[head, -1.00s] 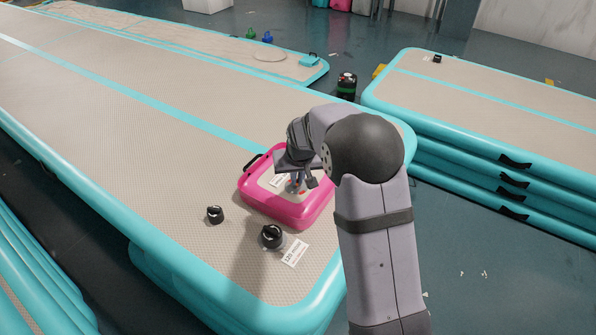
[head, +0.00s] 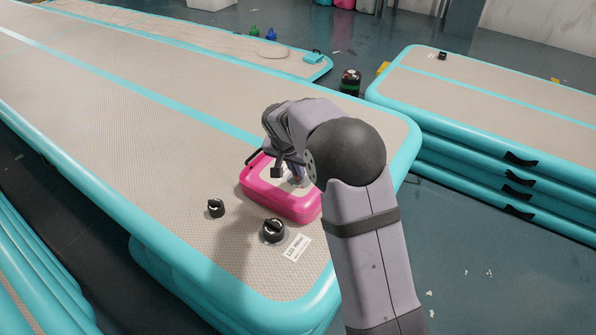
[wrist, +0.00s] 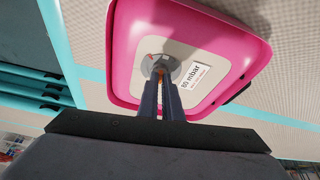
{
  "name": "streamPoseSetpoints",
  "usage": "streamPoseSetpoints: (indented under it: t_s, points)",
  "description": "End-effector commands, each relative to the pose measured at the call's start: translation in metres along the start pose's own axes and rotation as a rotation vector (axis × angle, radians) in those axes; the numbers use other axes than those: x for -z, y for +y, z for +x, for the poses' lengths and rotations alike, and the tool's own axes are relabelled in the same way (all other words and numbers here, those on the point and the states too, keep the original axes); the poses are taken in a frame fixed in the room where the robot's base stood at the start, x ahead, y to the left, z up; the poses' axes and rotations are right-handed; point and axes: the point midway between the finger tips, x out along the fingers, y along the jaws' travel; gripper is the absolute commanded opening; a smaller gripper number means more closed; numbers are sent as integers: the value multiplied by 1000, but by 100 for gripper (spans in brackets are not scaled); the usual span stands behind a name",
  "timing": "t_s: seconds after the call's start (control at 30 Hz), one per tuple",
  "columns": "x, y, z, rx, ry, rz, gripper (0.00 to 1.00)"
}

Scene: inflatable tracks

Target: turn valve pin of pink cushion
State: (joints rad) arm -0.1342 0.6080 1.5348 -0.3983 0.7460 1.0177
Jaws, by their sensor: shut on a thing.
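The pink cushion (head: 284,201) lies flat on the large beige track with turquoise edges, near its right end. It also fills the upper middle of the wrist view (wrist: 119,70), with its grey top panel and a label reading "80 mbar" (wrist: 195,76). The round grey valve (wrist: 152,62) sits in the panel. My gripper (wrist: 161,76) reaches down to the valve, its two fingers close together on the orange valve pin (wrist: 160,69). The pin is mostly hidden between the fingers. In the head view my arm hides part of the cushion and the valve.
A black cap (head: 216,208) and a larger black-topped valve (head: 273,230) with a white label (head: 296,247) lie on the large track (head: 150,130) in front of the cushion. A stack of tracks (head: 500,105) stands at the right. The track left of the cushion is clear.

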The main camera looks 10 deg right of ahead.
Motion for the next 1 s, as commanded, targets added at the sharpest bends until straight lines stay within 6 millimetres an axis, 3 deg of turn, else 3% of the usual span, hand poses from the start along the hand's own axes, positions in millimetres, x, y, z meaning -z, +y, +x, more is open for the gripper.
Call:
streamPoseSetpoints:
  t_s: [0.33, 0.4, 0.43, 0.77, 1.0]
  points:
    - [0, 0, 0, -1, -1, 2, 0]
    - [0, 0, 0, -1, -1, 2, 20]
    - [0, 0, 0, -1, -1, 2, 24]
    - [0, 0, -2, 0, -1, 1, 24]
    - [1, -1, -24, 2, 1, 2, 24]
